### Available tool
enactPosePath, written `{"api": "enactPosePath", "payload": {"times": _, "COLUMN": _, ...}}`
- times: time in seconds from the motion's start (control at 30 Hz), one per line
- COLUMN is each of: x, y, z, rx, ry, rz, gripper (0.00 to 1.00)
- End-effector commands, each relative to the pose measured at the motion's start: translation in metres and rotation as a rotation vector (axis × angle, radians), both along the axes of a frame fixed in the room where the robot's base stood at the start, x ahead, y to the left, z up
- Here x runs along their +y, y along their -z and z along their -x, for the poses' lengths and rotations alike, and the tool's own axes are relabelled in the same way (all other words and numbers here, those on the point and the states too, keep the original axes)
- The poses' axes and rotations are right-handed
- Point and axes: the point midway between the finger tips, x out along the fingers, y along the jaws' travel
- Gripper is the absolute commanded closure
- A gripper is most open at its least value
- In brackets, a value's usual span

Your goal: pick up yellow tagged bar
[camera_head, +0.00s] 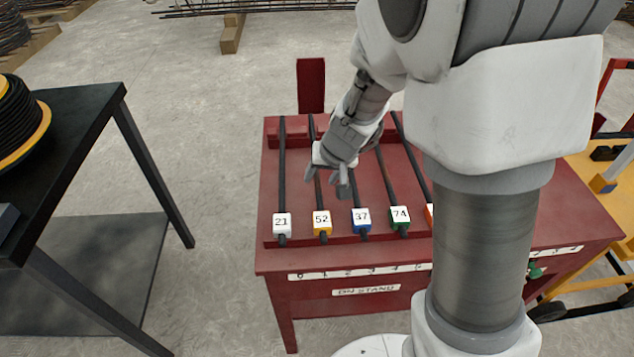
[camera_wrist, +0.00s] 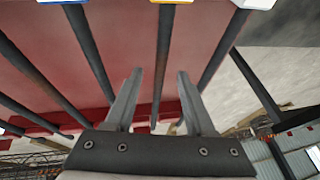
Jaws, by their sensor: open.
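The yellow tagged bar (camera_head: 322,220), marked 52, lies on the red stand (camera_head: 300,260), second from the left among the visible bars. Its dark shaft runs away from the tag and is partly hidden behind my gripper. My gripper (camera_head: 330,186) is open and empty, pointing down over the middle of the bars. In the wrist view the yellow tagged bar (camera_wrist: 163,55) passes between the two spread fingertips (camera_wrist: 160,72), with its tag at the top edge. I cannot tell how high the fingertips are above the bar.
Bars tagged white 21 (camera_head: 282,222), blue 37 (camera_head: 361,220) and green 74 (camera_head: 400,217) lie alongside. An orange tag is mostly hidden by my arm. A black table (camera_head: 75,130) stands at left; concrete floor separates it from the stand.

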Motion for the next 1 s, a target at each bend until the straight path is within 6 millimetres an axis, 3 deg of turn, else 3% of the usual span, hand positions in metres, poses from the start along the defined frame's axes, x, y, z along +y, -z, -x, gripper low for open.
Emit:
{"api": "enactPosePath", "payload": {"times": 0.1, "x": 0.0025, "y": 0.0162, "z": -0.0054, "rx": 0.001, "ry": 0.000, "rz": 0.001, "gripper": 0.45}}
{"api": "enactPosePath", "payload": {"times": 0.4, "x": 0.0037, "y": 0.0170, "z": -0.0075, "rx": 0.000, "ry": -0.001, "rz": -0.001, "gripper": 0.45}}
{"api": "enactPosePath", "payload": {"times": 0.7, "x": 0.0036, "y": 0.0171, "z": -0.0073, "rx": 0.000, "ry": -0.001, "rz": 0.000, "gripper": 0.99}}
{"api": "enactPosePath", "payload": {"times": 1.0, "x": 0.0036, "y": 0.0171, "z": -0.0072, "rx": 0.000, "ry": -0.001, "rz": 0.000, "gripper": 1.00}}
